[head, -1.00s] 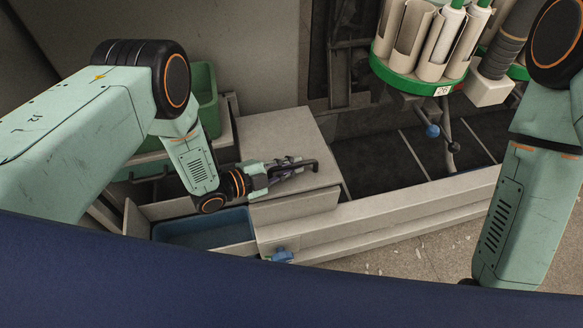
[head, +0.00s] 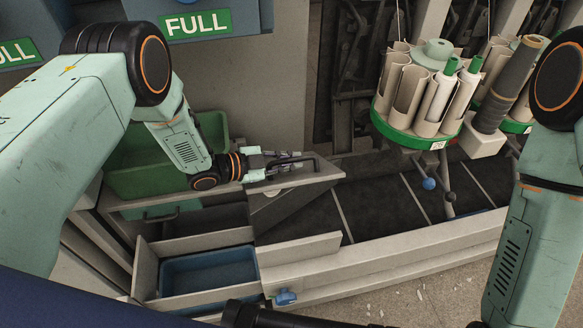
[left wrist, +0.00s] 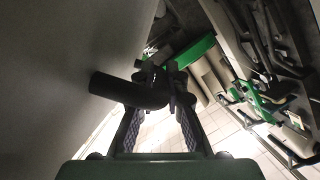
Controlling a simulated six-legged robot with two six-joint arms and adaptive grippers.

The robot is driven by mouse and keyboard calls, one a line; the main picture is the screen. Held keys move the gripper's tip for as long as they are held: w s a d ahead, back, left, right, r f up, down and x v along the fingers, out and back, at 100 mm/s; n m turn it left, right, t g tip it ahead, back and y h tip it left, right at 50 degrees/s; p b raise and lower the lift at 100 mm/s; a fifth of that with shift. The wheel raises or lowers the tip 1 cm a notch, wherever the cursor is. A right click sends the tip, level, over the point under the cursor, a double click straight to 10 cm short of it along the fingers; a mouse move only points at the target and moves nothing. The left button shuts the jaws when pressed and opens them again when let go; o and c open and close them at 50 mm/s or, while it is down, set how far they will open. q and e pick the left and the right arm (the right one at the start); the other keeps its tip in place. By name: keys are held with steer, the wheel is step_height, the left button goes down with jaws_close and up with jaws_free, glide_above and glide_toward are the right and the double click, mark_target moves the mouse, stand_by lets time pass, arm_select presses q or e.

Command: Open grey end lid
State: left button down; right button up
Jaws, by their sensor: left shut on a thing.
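The grey end lid (head: 322,181) is raised and tilted up from the end of the machine. An opening with dark surfaces shows below it. My left gripper (head: 290,164) is at the lid's upper edge, shut on its black handle (head: 311,158). In the left wrist view, the black handle (left wrist: 128,90) lies across between the fingers of my left gripper (left wrist: 160,82). A large plain grey surface, likely the lid (left wrist: 55,60), fills the left of that view. My right forearm stands at the right of the head view; its gripper is out of frame.
A blue bin (head: 208,272) sits in a grey frame left of the opening. A green bin (head: 165,170) stands behind my left wrist. A green-rimmed carousel of tubes (head: 415,133) hangs right of the lid.

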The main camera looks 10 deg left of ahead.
arm_select(q)
steer(key=shift+w+a, duration=0.1)
steer(key=shift+w, duration=0.05)
steer(key=c, duration=1.4)
jaws_free()
steer(key=shift+o, duration=0.2)
steer(key=v, duration=1.2)
